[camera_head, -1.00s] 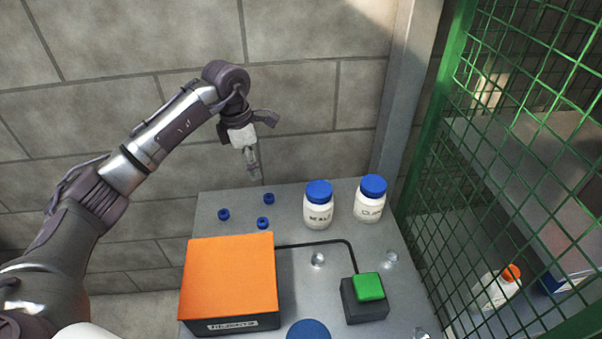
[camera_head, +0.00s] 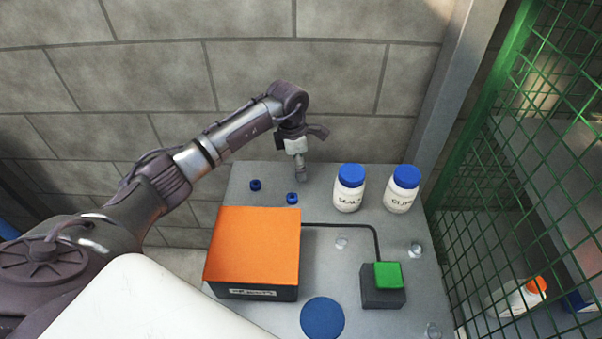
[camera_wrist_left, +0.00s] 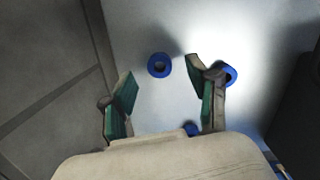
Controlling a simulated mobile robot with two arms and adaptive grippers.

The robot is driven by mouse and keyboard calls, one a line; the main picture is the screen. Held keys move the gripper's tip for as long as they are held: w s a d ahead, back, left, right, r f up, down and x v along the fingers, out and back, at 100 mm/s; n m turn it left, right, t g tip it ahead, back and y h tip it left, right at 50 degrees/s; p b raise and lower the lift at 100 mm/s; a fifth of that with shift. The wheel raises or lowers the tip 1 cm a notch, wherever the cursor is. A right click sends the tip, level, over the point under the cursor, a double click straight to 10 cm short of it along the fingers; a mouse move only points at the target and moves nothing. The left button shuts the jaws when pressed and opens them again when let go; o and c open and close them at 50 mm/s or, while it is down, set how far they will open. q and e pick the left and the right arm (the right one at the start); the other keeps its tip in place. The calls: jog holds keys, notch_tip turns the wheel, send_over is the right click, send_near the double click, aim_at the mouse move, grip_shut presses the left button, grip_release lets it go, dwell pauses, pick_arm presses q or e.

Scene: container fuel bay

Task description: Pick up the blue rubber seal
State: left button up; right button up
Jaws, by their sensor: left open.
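Several small blue rubber seals, each a ring with a hole, lie on the grey table. In the head view I see one seal (camera_head: 255,187) at the back left and another seal (camera_head: 292,200) behind the orange box. My left gripper (camera_head: 300,174) points down just above the table's back part, to the right of them. In the left wrist view the gripper (camera_wrist_left: 160,80) is open and empty. One seal (camera_wrist_left: 152,64) shows beyond the gap between its fingertips, another seal (camera_wrist_left: 234,74) is partly behind the right finger, and a third seal (camera_wrist_left: 191,129) is mostly hidden by the gripper body.
An orange-topped box (camera_head: 254,245) stands in front of the seals. Two white bottles (camera_head: 348,193) (camera_head: 400,195) with blue caps stand to the right. A green button (camera_head: 388,275) on a dark base and a blue disc (camera_head: 322,318) are nearer. A green mesh fence (camera_head: 490,190) borders the right.

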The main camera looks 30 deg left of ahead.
pick_arm(q)
jog(key=shift+w+d+f, duration=0.1)
jog(key=shift+f, duration=0.95)
jog(key=c, duration=0.8)
jog(key=shift+c, duration=0.5)
pick_arm(e)
jog(key=shift+s+d, duration=0.15)
jog(key=shift+s, duration=0.55)
